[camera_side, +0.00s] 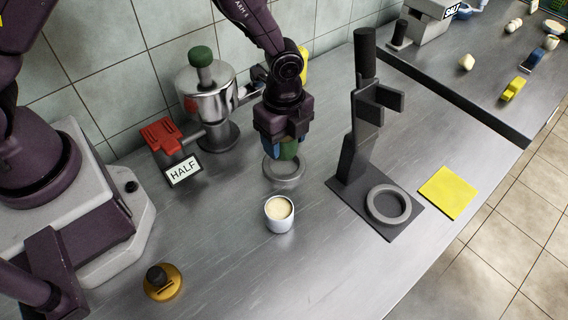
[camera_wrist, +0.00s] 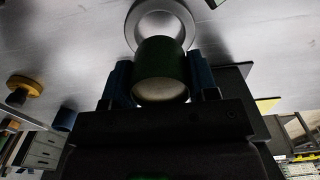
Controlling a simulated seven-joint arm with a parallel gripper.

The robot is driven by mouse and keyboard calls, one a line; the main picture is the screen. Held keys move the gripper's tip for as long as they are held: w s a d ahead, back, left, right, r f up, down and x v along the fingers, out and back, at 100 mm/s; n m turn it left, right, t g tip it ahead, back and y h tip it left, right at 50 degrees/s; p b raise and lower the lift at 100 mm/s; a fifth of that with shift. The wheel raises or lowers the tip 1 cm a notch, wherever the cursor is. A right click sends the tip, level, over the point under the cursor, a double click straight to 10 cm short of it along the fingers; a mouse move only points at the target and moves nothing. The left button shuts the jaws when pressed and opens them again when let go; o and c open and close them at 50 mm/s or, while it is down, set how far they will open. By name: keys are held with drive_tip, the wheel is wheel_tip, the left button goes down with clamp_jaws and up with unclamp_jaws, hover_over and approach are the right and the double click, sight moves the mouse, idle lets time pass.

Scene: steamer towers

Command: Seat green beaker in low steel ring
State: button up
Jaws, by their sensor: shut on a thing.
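My gripper (camera_side: 286,144) is shut on the green beaker (camera_side: 289,150), which hangs upright below the fingers. In the wrist view the beaker (camera_wrist: 161,62) sits between the two blue fingers, with a pale round face toward the camera. A low steel ring (camera_side: 284,168) lies on the steel counter just below the beaker. The ring (camera_wrist: 160,17) shows just past the beaker in the wrist view. The beaker overlaps the ring's far edge in the side view; whether they touch I cannot tell.
A white cup (camera_side: 279,214) with pale contents stands in front of the ring. A dark stand (camera_side: 352,160) with a grey ring (camera_side: 388,204) is to the right, beside a yellow sheet (camera_side: 448,192). A steel pot (camera_side: 207,100), a HALF sign (camera_side: 183,171) and a yellow knobbed disc (camera_side: 162,283) are left.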

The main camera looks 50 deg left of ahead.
sight(284, 167)
drive_tip(key=shift+f, duration=1.5)
drive_tip(key=shift+f, duration=0.95)
idle(0.5)
drive_tip(key=o, duration=1.4)
drive_tip(key=shift+o, duration=0.2)
drive_tip(key=shift+r, duration=0.15)
wheel_tip(284, 167, up, 13)
drive_tip(key=shift+f, duration=0.15)
